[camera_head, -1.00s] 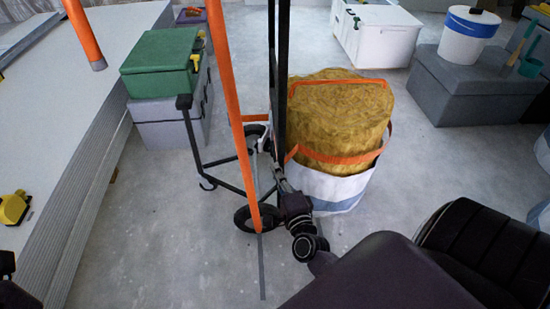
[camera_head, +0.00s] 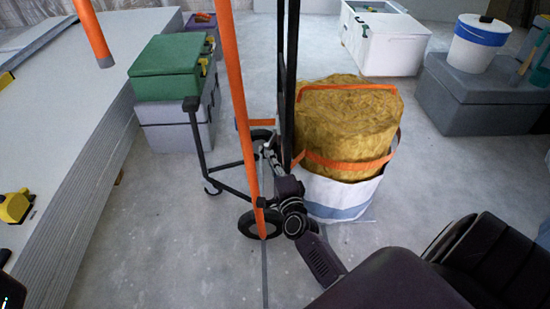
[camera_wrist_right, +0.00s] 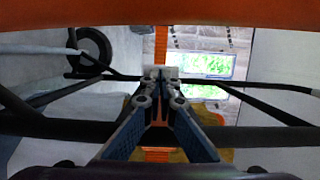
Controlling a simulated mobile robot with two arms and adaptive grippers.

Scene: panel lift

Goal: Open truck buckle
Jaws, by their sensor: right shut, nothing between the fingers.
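The black-framed wheeled truck (camera_head: 226,170) stands mid-floor in the head view, with a tall orange post (camera_head: 236,90) and black uprights. My left gripper is not in view.
A white bag (camera_head: 345,195) with a yellow fibrous roll (camera_head: 345,120) stands just right of the truck. A green box (camera_head: 165,70) on a grey case and a panel stack (camera_head: 60,130) are left. A grey chest (camera_head: 480,100) is right. Floor in front is open.

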